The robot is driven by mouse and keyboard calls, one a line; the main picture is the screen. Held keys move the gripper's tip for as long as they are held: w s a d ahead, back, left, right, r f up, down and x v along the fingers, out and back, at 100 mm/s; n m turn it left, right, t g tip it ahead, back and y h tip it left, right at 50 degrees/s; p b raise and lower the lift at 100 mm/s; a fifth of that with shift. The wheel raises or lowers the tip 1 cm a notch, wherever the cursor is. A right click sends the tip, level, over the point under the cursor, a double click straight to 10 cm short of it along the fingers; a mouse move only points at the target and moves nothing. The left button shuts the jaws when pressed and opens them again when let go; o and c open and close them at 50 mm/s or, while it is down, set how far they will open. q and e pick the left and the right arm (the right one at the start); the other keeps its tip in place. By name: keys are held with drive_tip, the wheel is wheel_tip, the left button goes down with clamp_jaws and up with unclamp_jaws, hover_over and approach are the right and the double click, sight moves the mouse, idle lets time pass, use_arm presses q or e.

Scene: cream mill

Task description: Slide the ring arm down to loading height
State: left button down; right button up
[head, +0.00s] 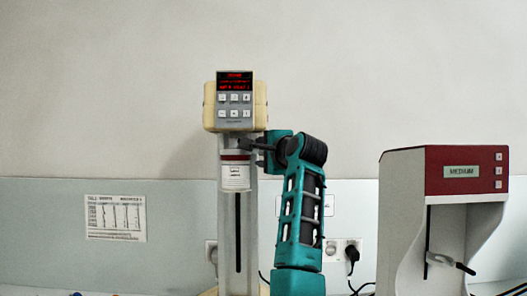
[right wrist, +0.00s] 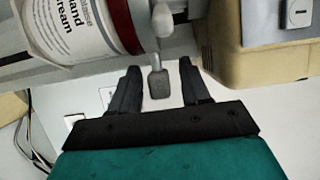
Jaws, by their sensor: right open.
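The cream mill (head: 235,107) stands in the middle of the head view, a beige head with a red lit display on a pale column with a dark vertical slot. A labelled jar with a red band (head: 235,170) sits high on it, just below the head. The ring arm's grey handle (right wrist: 159,84) shows in the right wrist view beside the jar's red band. My right gripper (head: 257,147) is at the handle; in the right wrist view its open fingers (right wrist: 158,88) stand on either side of the handle's end, with gaps visible. The ring itself is mostly hidden. My left gripper is out of view.
A red and white machine (head: 466,170) with its own dark-handled arm stands at the right. A printed chart (head: 115,218) hangs on the wall at the left. Sockets and a black plug (head: 352,253) are behind my right arm. Left of the mill is free.

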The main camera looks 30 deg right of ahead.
drive_tip(key=shift+c, duration=0.4)
clamp_jaws()
drive_tip(key=shift+f, duration=0.1)
